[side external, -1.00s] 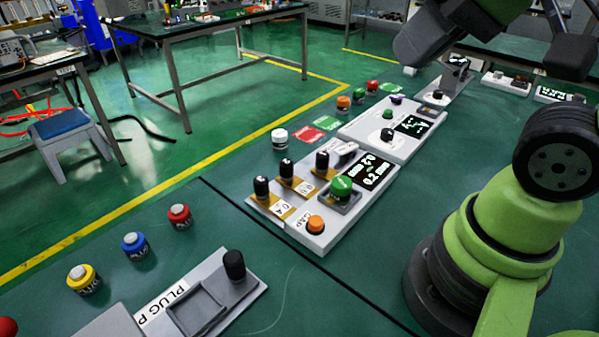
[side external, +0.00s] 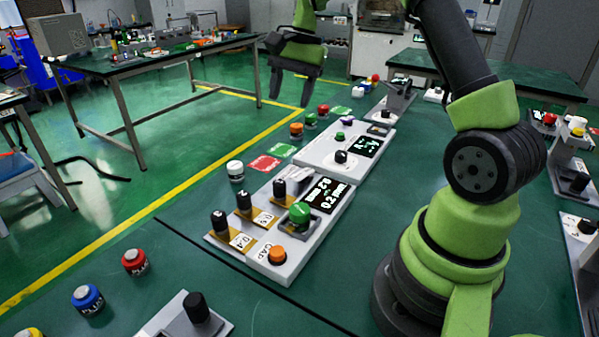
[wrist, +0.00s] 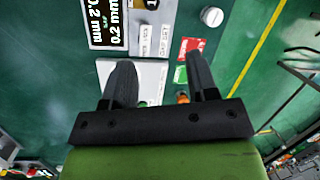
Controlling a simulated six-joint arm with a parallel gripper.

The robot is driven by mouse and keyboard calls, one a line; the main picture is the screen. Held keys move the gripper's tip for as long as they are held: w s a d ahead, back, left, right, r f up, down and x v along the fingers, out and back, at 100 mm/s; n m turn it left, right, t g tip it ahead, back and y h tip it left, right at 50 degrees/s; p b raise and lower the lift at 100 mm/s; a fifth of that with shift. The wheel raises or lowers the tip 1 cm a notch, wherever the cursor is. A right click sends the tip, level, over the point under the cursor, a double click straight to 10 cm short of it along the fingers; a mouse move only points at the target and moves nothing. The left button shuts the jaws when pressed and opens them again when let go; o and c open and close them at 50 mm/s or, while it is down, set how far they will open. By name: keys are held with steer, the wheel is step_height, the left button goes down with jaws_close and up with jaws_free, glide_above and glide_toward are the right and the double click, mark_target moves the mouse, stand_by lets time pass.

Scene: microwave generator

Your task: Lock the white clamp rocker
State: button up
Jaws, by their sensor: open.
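My gripper (side external: 290,97) is open and empty, high above the bench in the side view, fingers pointing down. In the wrist view, my gripper's two dark fingers (wrist: 158,68) are apart over the end of a white panel. The white clamp rocker (side external: 299,178) appears as a small pale shape at the back of the near white panel (side external: 285,267), beside its display (side external: 328,195). Its tilt is too small to tell. In the wrist view, lock and set lettering shows on the panel (wrist: 153,68); I cannot clearly make out the rocker there.
A second panel (side external: 318,160) lies behind.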

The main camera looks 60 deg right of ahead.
mark_target(299, 175)
steer(key=d+f+m+g+y, duration=0.1)
steer(key=d+f+m, duration=0.15)
steer(key=f, duration=0.35)
steer(key=d+f+m+y, duration=0.1)
steer(key=d+f, duration=0.3)
steer(key=f, duration=0.1)
steer(key=x, duration=1)
steer(key=shift+s+d+f, duration=0.1)
steer(key=shift+s+d, duration=0.1)
steer(key=shift+d, duration=0.05)
